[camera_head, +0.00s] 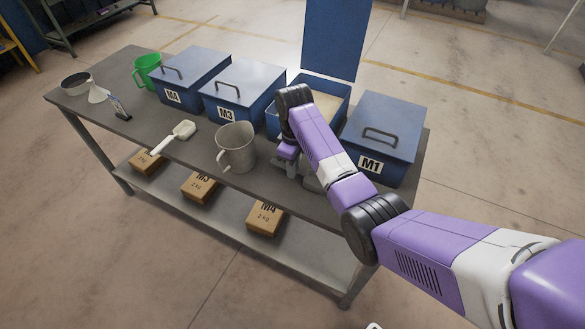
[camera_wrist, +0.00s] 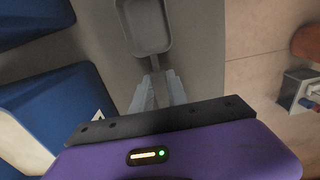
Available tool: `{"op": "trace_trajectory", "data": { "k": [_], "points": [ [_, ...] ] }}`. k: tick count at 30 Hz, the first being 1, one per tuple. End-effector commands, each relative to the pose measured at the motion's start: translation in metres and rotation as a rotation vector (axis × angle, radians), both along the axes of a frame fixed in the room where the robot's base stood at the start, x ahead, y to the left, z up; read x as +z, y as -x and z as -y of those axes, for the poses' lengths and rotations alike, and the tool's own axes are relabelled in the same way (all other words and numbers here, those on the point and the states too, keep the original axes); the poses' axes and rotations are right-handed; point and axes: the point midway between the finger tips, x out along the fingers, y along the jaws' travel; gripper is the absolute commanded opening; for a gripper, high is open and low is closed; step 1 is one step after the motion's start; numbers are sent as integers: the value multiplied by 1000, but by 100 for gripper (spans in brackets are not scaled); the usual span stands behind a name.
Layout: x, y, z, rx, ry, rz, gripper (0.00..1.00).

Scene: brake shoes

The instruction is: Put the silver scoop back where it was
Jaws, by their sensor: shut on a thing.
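My gripper (camera_wrist: 157,88) is shut on the silver scoop (camera_wrist: 151,30), at its handle end, as the wrist view shows. The scoop's grey bowl points away from my fingers, over the grey table top. I cannot tell whether the scoop touches the table. In the head view my gripper (camera_head: 288,153) is low over the table, in front of the open blue bin (camera_head: 272,122), and my arm hides most of the scoop.
The open bin holds pale material, and its blue lid stands raised behind. Closed bins M1 (camera_head: 384,135), M3 (camera_head: 239,84) and M4 (camera_head: 190,75) flank it.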

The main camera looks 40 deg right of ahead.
Motion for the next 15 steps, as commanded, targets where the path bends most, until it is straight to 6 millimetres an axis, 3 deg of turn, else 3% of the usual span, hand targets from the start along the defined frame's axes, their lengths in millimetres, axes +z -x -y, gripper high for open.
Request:
{"op": "trace_trajectory", "data": {
  "k": [3, 4, 7, 15],
  "points": [
    [-2, 0, 0, 0, 0, 0, 0],
    [-2, 0, 0, 0, 0, 0, 23],
    [-2, 0, 0, 0, 0, 0, 41],
    [-1, 0, 0, 0, 0, 0, 41]
  ]
}}
